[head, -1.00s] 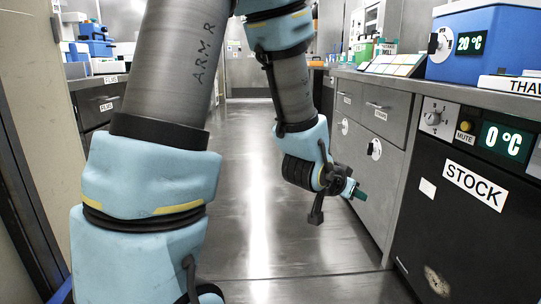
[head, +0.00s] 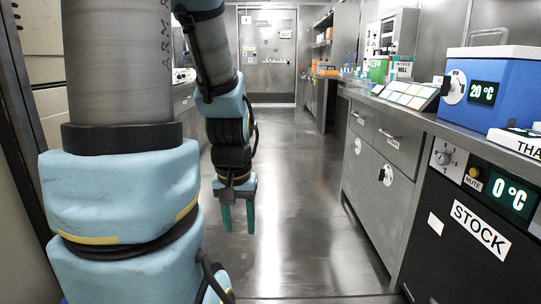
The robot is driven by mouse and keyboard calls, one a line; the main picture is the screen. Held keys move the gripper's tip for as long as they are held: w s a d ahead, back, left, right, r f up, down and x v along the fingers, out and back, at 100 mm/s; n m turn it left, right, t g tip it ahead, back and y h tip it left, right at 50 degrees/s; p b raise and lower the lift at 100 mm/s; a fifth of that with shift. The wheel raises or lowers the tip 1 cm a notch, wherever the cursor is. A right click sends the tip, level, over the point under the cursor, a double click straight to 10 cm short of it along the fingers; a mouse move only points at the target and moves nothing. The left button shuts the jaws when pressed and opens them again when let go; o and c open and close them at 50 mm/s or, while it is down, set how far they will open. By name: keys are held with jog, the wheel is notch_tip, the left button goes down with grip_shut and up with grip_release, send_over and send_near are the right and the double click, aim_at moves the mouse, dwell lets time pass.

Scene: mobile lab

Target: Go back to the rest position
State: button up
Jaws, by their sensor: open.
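My gripper (head: 238,222) hangs from my arm in the head view, left of the picture's middle. Its two green fingers point down, stand apart and have nothing between them. It is over the bare metal floor, clear of the drawers and the counter on the right.
On the right, a counter (head: 440,122) carries a blue box (head: 505,85) reading 20 °C. Below it are a black STOCK unit (head: 440,250) reading 0 °C and grey drawers (head: 385,140). The floor aisle (head: 300,190) is free up to a closed door (head: 267,55) at the back.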

notch_tip(320, 180, up, 30)
jog(key=p, duration=2.8)
